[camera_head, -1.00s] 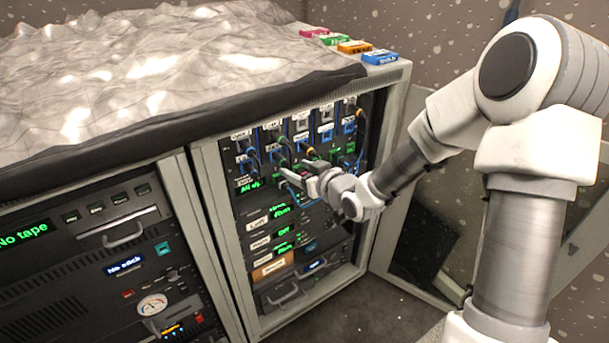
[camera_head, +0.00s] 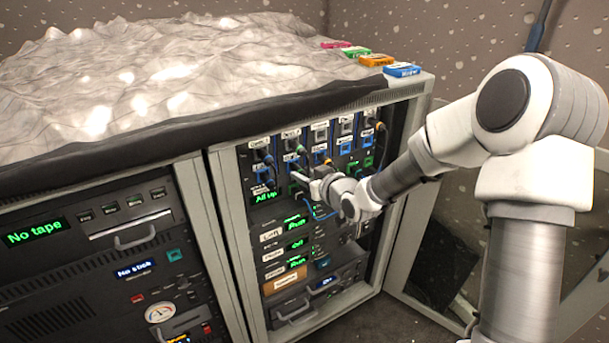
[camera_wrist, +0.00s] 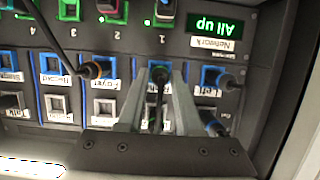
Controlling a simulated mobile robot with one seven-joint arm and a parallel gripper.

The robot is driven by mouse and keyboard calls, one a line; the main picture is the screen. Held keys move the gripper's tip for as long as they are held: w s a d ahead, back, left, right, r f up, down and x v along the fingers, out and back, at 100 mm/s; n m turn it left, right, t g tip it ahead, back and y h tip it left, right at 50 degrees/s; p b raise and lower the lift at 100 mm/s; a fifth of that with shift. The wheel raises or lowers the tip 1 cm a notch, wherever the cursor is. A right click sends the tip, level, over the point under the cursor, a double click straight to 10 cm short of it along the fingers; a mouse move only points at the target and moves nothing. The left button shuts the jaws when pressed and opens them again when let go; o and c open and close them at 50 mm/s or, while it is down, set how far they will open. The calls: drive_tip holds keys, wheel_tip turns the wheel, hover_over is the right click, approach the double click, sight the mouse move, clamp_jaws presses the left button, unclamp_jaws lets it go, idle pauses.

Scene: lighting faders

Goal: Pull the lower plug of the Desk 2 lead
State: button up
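In the wrist view, a dark plug (camera_wrist: 159,74) sits in a socket of the lower row, with its black lead running down the picture. My gripper (camera_wrist: 159,84) has one finger on each side of it, with a narrow gap seeming to show, so it looks open around the plug. I cannot read a Desk 2 label, so I cannot tell whether this is that lead. In the head view, my gripper (camera_head: 303,180) is at the patch panel (camera_head: 248,160), and its fingers hide the sockets behind them. Firm contact with the plug cannot be seen.
Other plugs stand close by, one with an orange ring (camera_wrist: 92,70) and one dark at the right (camera_wrist: 228,82). A green "All up" display (camera_head: 264,197) is beside the gripper. Leads hang across the panel. Colored cartridges (camera_head: 402,70) lie on the cabinet top.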

clamp_jaws()
drive_tip(key=shift+s, duration=0.1)
drive_tip(key=shift+s+d, duration=0.65)
drive_tip(key=shift+s, duration=0.3)
drive_tip(key=shift+s+d, duration=0.65)
drive_tip(key=shift+s, duration=0.25)
